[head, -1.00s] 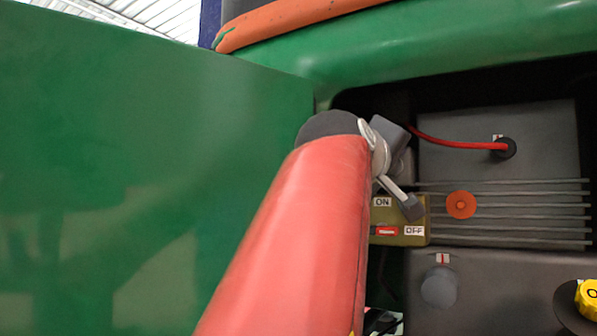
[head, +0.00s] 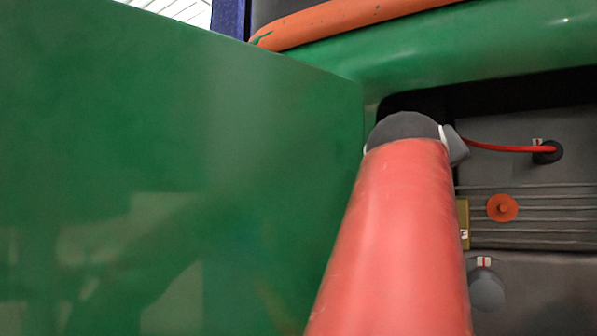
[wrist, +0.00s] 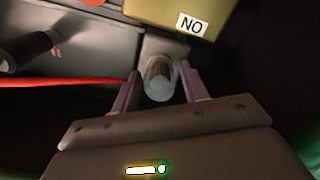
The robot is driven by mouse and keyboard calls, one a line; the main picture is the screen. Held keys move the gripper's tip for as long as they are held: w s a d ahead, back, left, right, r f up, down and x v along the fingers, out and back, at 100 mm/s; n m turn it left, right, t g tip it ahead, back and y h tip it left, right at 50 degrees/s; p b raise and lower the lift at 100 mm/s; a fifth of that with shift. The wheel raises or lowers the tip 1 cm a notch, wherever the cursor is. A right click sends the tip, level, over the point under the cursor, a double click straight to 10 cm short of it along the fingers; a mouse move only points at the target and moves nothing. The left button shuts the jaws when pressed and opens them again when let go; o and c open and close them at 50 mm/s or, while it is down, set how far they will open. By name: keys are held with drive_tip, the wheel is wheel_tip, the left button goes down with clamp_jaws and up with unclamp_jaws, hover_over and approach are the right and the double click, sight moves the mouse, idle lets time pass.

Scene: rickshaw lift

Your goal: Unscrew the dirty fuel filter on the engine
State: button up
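In the wrist view, the fuel filter (wrist: 159,80) is a small cylinder with clear, brownish sides and a grey round end facing me. It sits on a grey mount on the engine (wrist: 90,45), just below the olive switch box. My gripper (wrist: 160,78) has its two purple fingers spread, one on each side of the filter. Thin gaps seem to show between fingers and filter; contact is hard to judge. In the head view, my red arm hides the gripper and filter. The engine (head: 545,215) shows at the right.
The olive switch box (wrist: 190,12) with its label is close above the filter. A red cable (wrist: 70,82) runs left of the fingers. In the head view, a large green panel (head: 180,150) stands left of my arm. An orange cap (head: 502,208) is on the engine.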

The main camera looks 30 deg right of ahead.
drive_tip(key=c, duration=0.6)
drive_tip(key=shift+w+n, duration=0.1)
drive_tip(key=shift+n, duration=0.6)
drive_tip(key=shift+c, duration=0.2)
drive_tip(key=n, duration=0.2)
drive_tip(key=shift+n, duration=0.3)
drive_tip(key=n+p, duration=0.1)
drive_tip(key=n, duration=0.1)
drive_tip(key=shift+r+n, duration=0.1)
drive_tip(key=shift+n, duration=0.9)
